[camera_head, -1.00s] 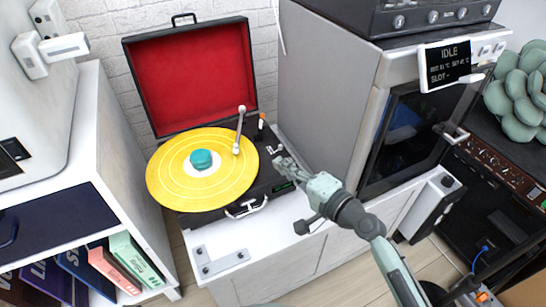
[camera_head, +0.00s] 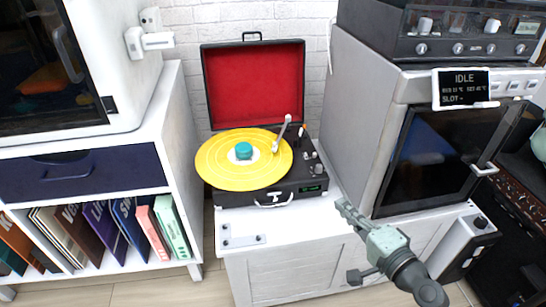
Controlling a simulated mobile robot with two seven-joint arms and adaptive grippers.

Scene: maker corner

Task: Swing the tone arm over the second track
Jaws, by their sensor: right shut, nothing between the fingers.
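The turntable (camera_head: 306,188) stands open on a white cabinet, its red-lined lid (camera_head: 254,84) raised at the back. A yellow record (camera_head: 220,165) with a teal piece (camera_head: 243,150) at its centre lies on the platter. The light tone arm (camera_head: 284,130) runs from the back right down to the record's right side; I cannot tell which track its head is over, or whether it touches. My right gripper (camera_head: 343,205) is shut and empty, to the right of and in front of the turntable, apart from it. My left gripper is not in view.
A grey-white machine with a dark door (camera_head: 432,150) and an IDLE display (camera_head: 464,87) stands close on the right. A white shelf with several record sleeves (camera_head: 120,222) stands left.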

